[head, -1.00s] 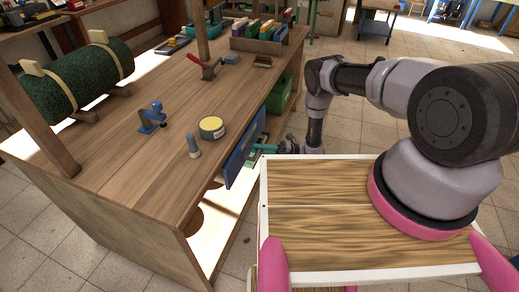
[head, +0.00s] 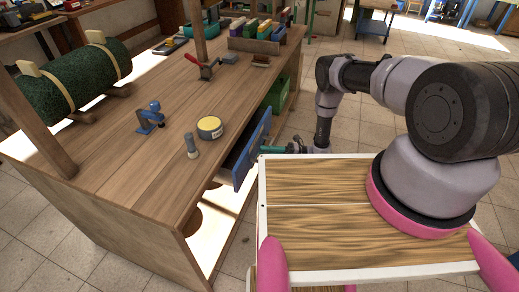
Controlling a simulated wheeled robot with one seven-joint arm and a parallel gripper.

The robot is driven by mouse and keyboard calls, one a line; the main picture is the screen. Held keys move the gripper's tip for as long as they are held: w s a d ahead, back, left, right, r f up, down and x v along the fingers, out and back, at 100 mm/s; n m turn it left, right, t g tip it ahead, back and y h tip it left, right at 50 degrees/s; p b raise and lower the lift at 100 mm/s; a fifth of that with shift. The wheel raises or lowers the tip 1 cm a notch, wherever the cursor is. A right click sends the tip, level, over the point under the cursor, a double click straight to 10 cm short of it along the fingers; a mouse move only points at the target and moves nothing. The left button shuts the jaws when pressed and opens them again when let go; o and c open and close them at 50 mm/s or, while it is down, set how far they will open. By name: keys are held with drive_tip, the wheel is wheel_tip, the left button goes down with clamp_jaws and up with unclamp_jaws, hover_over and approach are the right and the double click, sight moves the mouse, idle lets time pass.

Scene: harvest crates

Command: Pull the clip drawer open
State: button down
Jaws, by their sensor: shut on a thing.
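The clip drawer has a blue front (head: 247,160) under the right edge of the wooden workbench (head: 140,175) in the head view. The front stands out from the bench, and a dark gap shows behind it. My gripper (head: 268,149) is at the outer face of the front, with teal parts showing there. It is shut on the drawer's handle, which is mostly hidden by the gripper and the wooden-topped tray. The drawer's contents cannot be made out.
A yellow-topped tin (head: 210,127), a grey peg-like object (head: 191,146) and a blue clamp (head: 150,118) stand on the bench. A green box (head: 277,95) sits on a lower shelf. A white-rimmed, wooden-topped tray (head: 310,205) is close in front.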

drive_tip(key=s+d, duration=0.3)
drive_tip(key=d, duration=0.5)
drive_tip(key=s+d, duration=0.3)
drive_tip(key=d, duration=0.5)
drive_tip(key=shift+d, duration=0.35)
drive_tip(key=shift+s, duration=0.1)
drive_tip(key=c, duration=0.8)
unclamp_jaws()
drive_tip(key=d+f, duration=0.2)
drive_tip(key=d, duration=0.8)
drive_tip(key=shift+w+d, duration=0.3)
drive_tip(key=shift+w, duration=0.05)
